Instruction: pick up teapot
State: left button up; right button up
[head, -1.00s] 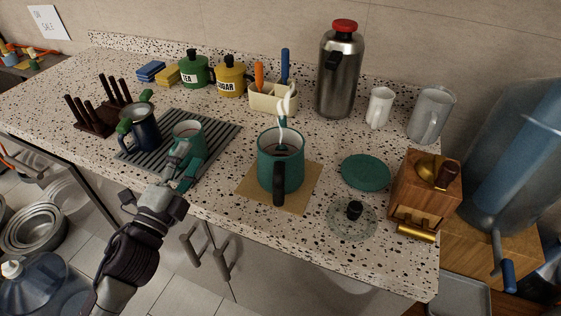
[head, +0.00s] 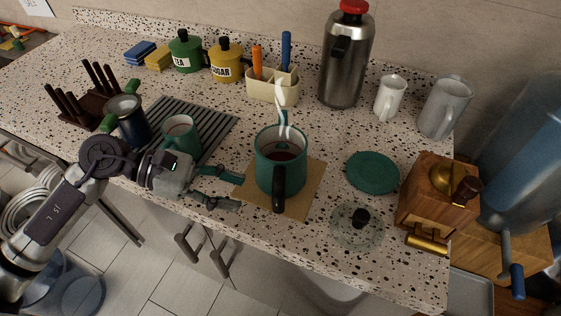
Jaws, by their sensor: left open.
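The teal teapot (head: 267,174) stands upright and uncovered on a tan square mat (head: 311,187). Dark liquid shows inside, and white steam rises over its spout at the back. Its black handle (head: 279,195) faces the counter's front edge. My left gripper (head: 239,192) is open and empty just left of the teapot. Its two fingers point right toward the pot, apart from the handle. My right gripper is not in view.
A teal disc (head: 372,172) and a glass lid (head: 347,227) lie to the right, near a wooden grinder (head: 416,199). A teal mug (head: 179,143) is on the ribbed mat (head: 214,126) behind my left wrist. A steel flask (head: 345,70) stands behind.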

aim_at(279, 201)
pick_arm(q)
jog(key=x, duration=0.4)
jog(key=shift+d+r+p, duration=0.1)
jog(key=shift+r+p, duration=0.05)
jog(key=shift+p, duration=0.25)
jog(key=shift+d+p, duration=0.3)
jog(key=shift+d, duration=0.15)
jog(key=p+x, duration=0.2)
jog(key=x, duration=0.1)
jog(key=shift+w+d+f, duration=0.15)
jog(key=shift+d+f, duration=0.15)
jog(key=shift+d, duration=0.05)
jog(key=shift+d+f, duration=0.3)
jog(key=shift+d, duration=0.15)
grip_shut()
jog(key=shift+r, duration=0.1)
